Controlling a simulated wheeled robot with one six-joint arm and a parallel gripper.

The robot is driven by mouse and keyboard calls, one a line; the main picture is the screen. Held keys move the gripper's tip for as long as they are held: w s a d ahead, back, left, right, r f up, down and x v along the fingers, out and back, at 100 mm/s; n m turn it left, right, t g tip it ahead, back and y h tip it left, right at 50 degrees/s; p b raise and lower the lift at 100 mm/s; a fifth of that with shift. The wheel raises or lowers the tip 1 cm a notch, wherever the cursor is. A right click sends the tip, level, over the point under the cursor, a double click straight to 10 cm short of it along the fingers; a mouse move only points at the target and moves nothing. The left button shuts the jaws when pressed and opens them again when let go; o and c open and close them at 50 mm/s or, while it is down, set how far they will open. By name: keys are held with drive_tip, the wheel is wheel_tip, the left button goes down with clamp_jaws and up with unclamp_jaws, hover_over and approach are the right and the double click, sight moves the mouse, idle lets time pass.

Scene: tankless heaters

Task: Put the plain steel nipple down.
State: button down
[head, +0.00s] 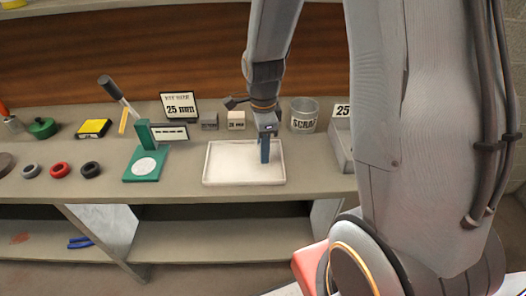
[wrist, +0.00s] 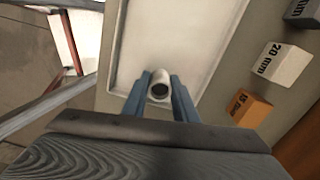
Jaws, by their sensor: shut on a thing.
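My gripper (head: 265,158) points down over the right part of the shallow white tray (head: 222,164) on the bench. In the wrist view my gripper (wrist: 159,92) has its two blue fingers shut on the plain steel nipple (wrist: 160,76), a pale short tube with a dark round bore facing the camera. The tray (wrist: 202,20) lies behind the nipple in that view. I cannot tell whether the nipple touches the tray floor. In the head view the fingers hide the nipple.
Left of the tray stands a green hand press (head: 146,148). A grey bin (head: 340,148) stands close on the right. The tray's left part is bare.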

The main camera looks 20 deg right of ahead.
drive_tip(key=shift+f, duration=0.8)
drive_tip(key=c, duration=1.4)
unclamp_jaws()
drive_tip(key=shift+f, duration=0.1)
drive_tip(key=shift+c, duration=0.2)
wheel_tip(320, 180, up, 11)
drive_tip(key=shift+r+b, duration=0.2)
drive_tip(key=shift+b, duration=0.8)
drive_tip(key=shift+s+r, duration=0.1)
drive_tip(key=shift+r, duration=0.25)
drive_tip(key=s+f+n, duration=0.1)
drive_tip(key=s+n, duration=0.1)
drive_tip(key=n, duration=0.4)
drive_tip(key=s+f+n, duration=0.2)
drive_tip(key=s+n, duration=0.1)
drive_tip(key=n, duration=0.3)
drive_tip(key=s+f+n+t, duration=0.1)
drive_tip(key=s+n, duration=0.2)
drive_tip(key=n, duration=0.3)
drive_tip(key=shift+s+a+f, duration=0.25)
drive_tip(key=shift+a+f, duration=0.05)
drive_tip(key=shift+f, duration=0.05)
drive_tip(key=shift+s+f+n, duration=0.2)
drive_tip(key=shift+s+n, duration=0.15)
drive_tip(key=shift+n, duration=0.55)
